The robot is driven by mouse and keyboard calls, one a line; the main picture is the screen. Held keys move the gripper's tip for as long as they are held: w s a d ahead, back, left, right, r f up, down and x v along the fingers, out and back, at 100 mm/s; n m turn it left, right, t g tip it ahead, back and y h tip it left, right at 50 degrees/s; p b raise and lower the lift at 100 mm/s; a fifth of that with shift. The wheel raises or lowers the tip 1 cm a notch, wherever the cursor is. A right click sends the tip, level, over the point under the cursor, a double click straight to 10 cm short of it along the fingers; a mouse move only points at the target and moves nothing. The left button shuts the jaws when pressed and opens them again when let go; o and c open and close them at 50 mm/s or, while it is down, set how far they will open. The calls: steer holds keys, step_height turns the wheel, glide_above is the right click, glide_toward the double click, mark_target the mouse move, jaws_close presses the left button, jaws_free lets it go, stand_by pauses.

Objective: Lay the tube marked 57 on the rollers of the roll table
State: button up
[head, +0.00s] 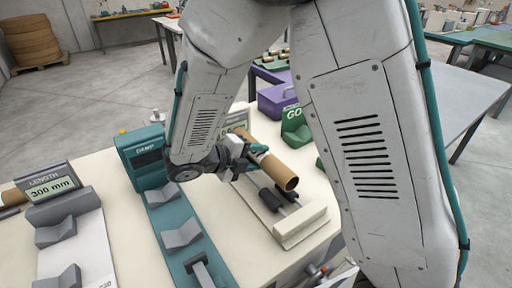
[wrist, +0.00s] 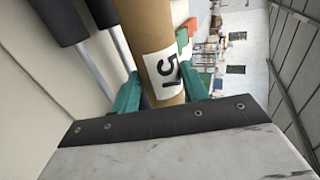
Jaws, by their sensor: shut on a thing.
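My gripper (head: 248,158) is shut on a brown cardboard tube (head: 275,168). The wrist view shows the tube (wrist: 148,22) between the green fingers (wrist: 158,92), with a white label (wrist: 164,72). The label's first digit looks like 5; I cannot tell whether the second is 1 or 7. The tube's open end faces the front right. The roll table (head: 302,226), a cream base with black rollers (head: 270,198), lies below and in front of the tube. In the wrist view the rollers (wrist: 62,20) are left of the tube, apart from it.
A green stand with V-shaped rests (head: 182,235) is left of the roll table. A length gauge (head: 50,187) reading 300 mm stands further left. A green GO holder (head: 294,125) and a purple box (head: 276,100) are behind. My arm covers much of the right side.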

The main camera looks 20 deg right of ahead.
steer(key=shift+f, duration=1.75)
steer(key=o, duration=1.1)
steer(key=shift+c, duration=0.2)
